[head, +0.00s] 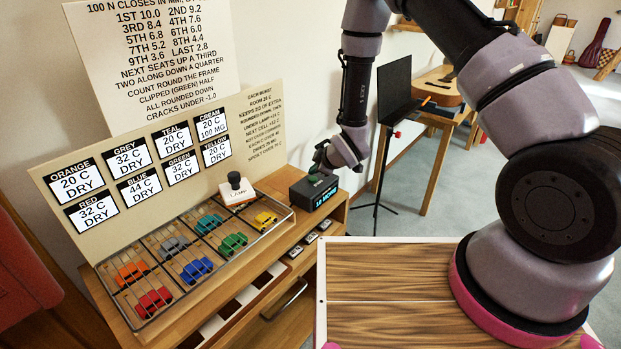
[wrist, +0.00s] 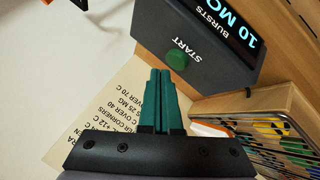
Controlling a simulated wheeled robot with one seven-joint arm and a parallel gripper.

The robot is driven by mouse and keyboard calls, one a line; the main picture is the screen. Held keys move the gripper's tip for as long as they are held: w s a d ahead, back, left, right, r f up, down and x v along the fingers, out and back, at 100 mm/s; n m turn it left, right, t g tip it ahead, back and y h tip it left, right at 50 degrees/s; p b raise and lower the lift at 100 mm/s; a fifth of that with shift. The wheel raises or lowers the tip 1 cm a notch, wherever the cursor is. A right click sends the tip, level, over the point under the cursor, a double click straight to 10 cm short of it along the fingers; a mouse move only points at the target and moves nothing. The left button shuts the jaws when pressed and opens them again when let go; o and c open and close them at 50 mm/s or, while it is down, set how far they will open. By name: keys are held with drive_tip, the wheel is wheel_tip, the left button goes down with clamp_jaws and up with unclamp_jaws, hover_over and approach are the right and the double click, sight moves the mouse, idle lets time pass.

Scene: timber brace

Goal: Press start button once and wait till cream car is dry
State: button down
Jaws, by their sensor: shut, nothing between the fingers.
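The start box (head: 298,197) is dark, with a green START button (wrist: 177,59) on top and a lit display (head: 324,196) reading "10 MORE". My gripper (wrist: 160,71) is shut and empty, its teal fingertips close to the button in the wrist view; I cannot tell whether they touch it. In the head view my wrist is over the box. The white lamp block (head: 238,194) with a black knob stands over the rack's back right cell. No cream car shows; that cell is hidden by the lamp. The cream label (head: 211,125) reads 20 C, 100 MG.
The wire rack (head: 165,312) holds orange, grey, teal, red, blue, green and yellow cars. The other labels on the panel (head: 165,140) read DRY, with blue at 44 C. A black stand (head: 377,180) and a guitar (head: 440,85) are beyond the box.

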sight(316, 180)
drive_tip(key=shift+s+d+f, duration=0.2)
drive_tip(key=shift+d+f, duration=0.05)
drive_tip(key=shift+f, duration=0.4)
idle(0.6)
drive_tip(key=shift+r, duration=0.85)
drive_tip(key=shift+r, duration=2.5)
